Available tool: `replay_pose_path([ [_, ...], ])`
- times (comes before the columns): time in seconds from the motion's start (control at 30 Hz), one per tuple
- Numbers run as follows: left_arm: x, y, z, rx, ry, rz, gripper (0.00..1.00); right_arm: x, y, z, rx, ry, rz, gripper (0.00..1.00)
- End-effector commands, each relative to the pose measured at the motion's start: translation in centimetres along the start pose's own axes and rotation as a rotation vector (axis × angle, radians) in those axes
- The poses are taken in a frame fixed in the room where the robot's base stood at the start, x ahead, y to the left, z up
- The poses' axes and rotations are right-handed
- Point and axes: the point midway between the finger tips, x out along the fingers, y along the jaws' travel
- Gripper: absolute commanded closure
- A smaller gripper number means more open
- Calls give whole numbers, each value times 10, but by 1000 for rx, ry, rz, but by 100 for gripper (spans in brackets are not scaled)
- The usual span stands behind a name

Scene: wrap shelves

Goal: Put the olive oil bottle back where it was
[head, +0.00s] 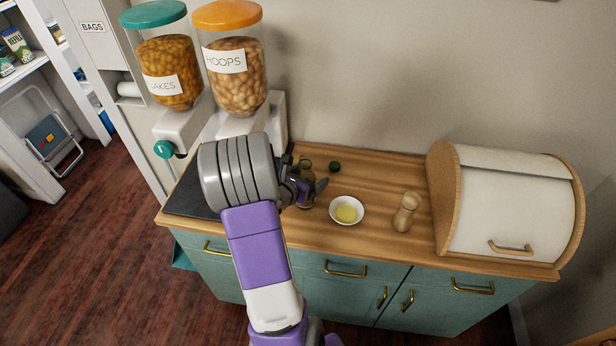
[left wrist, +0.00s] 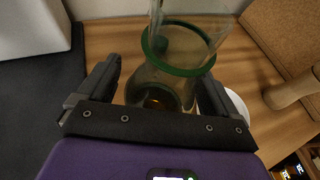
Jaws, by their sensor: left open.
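The olive oil bottle (head: 306,165) stands on the wooden counter, partly hidden by my left gripper (head: 308,186). In the left wrist view, the clear glass bottle (left wrist: 185,71) with green bands stands between the two fingers of my left gripper (left wrist: 160,88). The fingers are apart, one on each side of the glass; whether either touches it I cannot tell. A small dark green cap (head: 334,167) lies on the counter behind the bottle. A white bowl (head: 336,217) with yellowish oil in it sits to the right. My right gripper is not in view.
A wooden shaker (head: 405,212) and a bread box (head: 510,205) stand to the right on the counter (head: 375,175). A dark mat (head: 190,195) lies at the left end. Two dispensers (head: 172,75) (head: 235,80) stand behind at the left.

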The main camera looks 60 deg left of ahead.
Motion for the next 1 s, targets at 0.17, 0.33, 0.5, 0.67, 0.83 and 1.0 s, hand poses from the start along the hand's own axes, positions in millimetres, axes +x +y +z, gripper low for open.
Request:
replay_pose_path([
  [0.17,0,0,1,0,0,0,7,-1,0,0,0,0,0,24],
  [0.33,-12,1,5,0,-1,3,7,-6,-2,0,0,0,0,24],
  [0.5,-51,1,6,0,-2,5,7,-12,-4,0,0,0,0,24],
  [0.67,-91,1,6,-1,-3,6,7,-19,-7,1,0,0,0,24],
  [0.83,-103,0,2,1,-7,-4,7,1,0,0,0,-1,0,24],
  [1.0,-114,0,2,1,-5,-3,7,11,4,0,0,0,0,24],
])
